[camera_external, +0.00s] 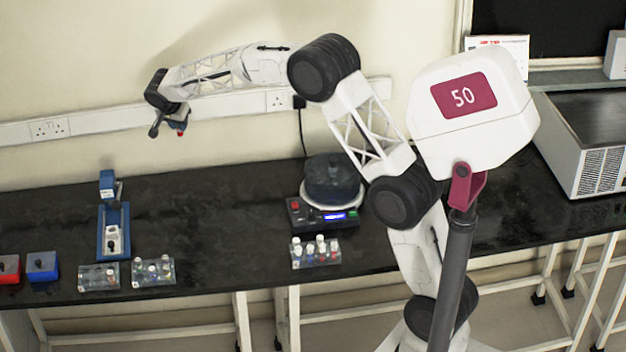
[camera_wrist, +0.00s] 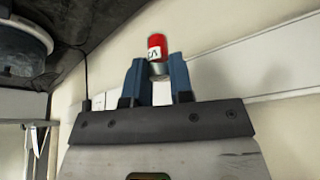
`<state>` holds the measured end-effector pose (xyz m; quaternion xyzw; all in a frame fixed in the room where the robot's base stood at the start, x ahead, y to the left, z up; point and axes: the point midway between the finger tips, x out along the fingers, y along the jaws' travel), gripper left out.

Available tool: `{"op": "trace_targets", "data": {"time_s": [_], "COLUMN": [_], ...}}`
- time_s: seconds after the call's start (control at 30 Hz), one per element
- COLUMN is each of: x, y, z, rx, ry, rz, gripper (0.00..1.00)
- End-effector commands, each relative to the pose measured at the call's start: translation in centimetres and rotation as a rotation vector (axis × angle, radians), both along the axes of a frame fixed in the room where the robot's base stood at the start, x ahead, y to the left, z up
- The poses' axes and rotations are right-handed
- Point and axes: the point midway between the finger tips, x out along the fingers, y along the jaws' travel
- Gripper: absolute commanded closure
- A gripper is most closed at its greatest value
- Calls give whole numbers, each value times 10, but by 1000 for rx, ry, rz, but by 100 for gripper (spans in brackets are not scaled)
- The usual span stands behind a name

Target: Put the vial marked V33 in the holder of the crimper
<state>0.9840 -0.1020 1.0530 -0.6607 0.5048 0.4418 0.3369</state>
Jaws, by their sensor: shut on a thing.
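My gripper (camera_external: 182,119) is raised high over the back left of the bench, close to the wall. Its two blue fingers (camera_wrist: 158,78) are shut on a small vial (camera_wrist: 157,47) with a red top part and a white label. The label's writing is only partly visible, so I cannot read the full mark. In the external view the vial shows as a small red spot (camera_external: 181,133) below the fingers. The crimper (camera_external: 113,216) is a blue stand on the bench, below and to the left of my gripper. Its pale holder (camera_external: 114,240) sits low at the front and looks empty, though it is small.
A red box (camera_external: 9,268) and a blue box (camera_external: 42,266) are at the left. A hotplate (camera_external: 322,212) carries a dark bath. Bench between is clear.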

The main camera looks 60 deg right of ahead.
Motion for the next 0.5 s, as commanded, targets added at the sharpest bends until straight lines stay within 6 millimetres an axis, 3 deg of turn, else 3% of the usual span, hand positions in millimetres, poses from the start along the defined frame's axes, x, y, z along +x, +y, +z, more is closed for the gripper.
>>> {"op": "trace_targets", "data": {"time_s": [0.03, 0.5], "x": [8, 57], "y": [19, 181], "z": [0, 7], "rx": [0, -1], "ry": [-1, -2], "rz": [8, 51], "gripper": [100, 100]}}
